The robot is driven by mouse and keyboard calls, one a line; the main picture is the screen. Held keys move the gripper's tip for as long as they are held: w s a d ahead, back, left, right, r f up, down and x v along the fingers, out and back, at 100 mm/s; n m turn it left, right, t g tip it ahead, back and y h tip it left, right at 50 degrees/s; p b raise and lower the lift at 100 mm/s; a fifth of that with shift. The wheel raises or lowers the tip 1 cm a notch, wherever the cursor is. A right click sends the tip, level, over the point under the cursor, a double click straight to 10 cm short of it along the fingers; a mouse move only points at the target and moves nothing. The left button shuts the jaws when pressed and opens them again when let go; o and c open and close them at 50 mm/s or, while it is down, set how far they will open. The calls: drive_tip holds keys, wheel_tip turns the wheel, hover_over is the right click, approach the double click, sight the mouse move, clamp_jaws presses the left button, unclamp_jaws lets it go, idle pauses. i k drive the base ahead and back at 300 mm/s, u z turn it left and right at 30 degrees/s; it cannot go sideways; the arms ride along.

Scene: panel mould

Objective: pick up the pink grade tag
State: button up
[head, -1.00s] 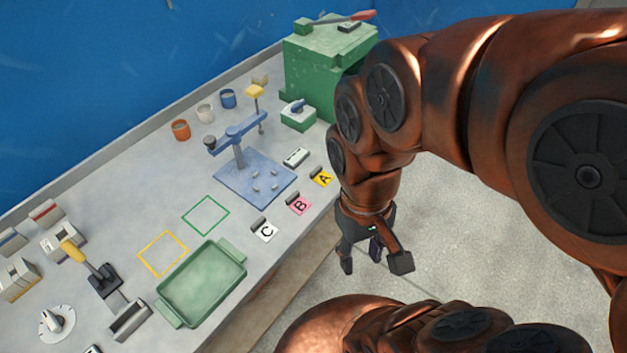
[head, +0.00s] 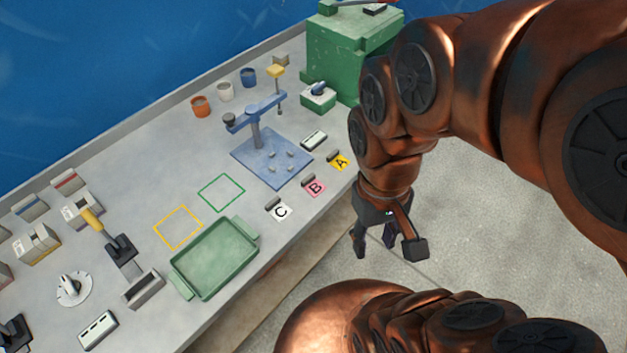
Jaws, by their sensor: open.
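The pink grade tag (head: 315,188), marked B, lies near the front edge of the bench, with a dark clip part at its upper end. It sits between the white tag C (head: 280,211) on its left and the yellow tag A (head: 340,162) on its right. My gripper (head: 387,252) is open and empty. It hangs over the floor past the bench's front edge, to the right of and below the pink tag in the picture, apart from it.
A blue press fixture (head: 270,158) stands behind the tags. A green tray (head: 216,258) lies left of them. A large green machine (head: 345,52) stands at the far end. Open bench lies around the green outlined square (head: 221,193).

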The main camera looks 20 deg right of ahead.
sight(311, 183)
drive_tip(key=z, duration=0.65)
drive_tip(key=k, duration=0.75)
drive_tip(key=u, duration=1.7)
